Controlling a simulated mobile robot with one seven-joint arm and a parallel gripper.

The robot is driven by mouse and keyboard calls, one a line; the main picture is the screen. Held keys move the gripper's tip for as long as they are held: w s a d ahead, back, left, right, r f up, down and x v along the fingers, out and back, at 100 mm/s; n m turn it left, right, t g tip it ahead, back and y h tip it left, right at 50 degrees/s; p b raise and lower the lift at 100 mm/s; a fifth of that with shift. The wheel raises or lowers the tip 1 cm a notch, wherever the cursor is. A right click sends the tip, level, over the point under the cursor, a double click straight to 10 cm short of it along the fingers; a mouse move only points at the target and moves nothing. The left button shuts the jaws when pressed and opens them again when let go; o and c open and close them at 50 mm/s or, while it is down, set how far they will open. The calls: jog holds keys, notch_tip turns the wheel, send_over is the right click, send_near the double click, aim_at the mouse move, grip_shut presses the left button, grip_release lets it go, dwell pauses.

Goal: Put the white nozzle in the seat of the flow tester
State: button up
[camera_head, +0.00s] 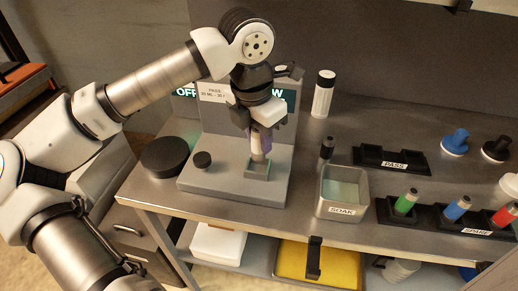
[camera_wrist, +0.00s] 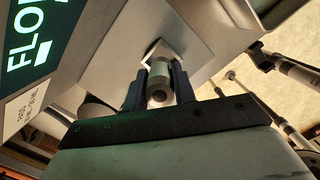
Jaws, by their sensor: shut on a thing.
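My gripper (camera_head: 260,143) points down over the flow tester (camera_head: 218,178) and is shut on the white nozzle (camera_head: 258,153). The nozzle looks upright, with its lower end at or just above the tester's square seat (camera_head: 259,170); I cannot tell whether it is inside. In the wrist view the nozzle (camera_wrist: 160,88) sits end-on between the two dark fingers (camera_wrist: 158,92), with the pale seat (camera_wrist: 157,50) beyond it. The fingers hide part of the nozzle.
A black knob (camera_head: 202,160) is left of the seat, and a dark round disc (camera_head: 170,155) lies left of the tester.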

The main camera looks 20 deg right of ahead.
aim_at(259, 152)
jog(key=shift+f, duration=2.2)
jog(key=shift+f, duration=0.2)
jog(key=o, duration=1)
jog(key=shift+r, duration=0.1)
jog(key=shift+r, duration=0.1)
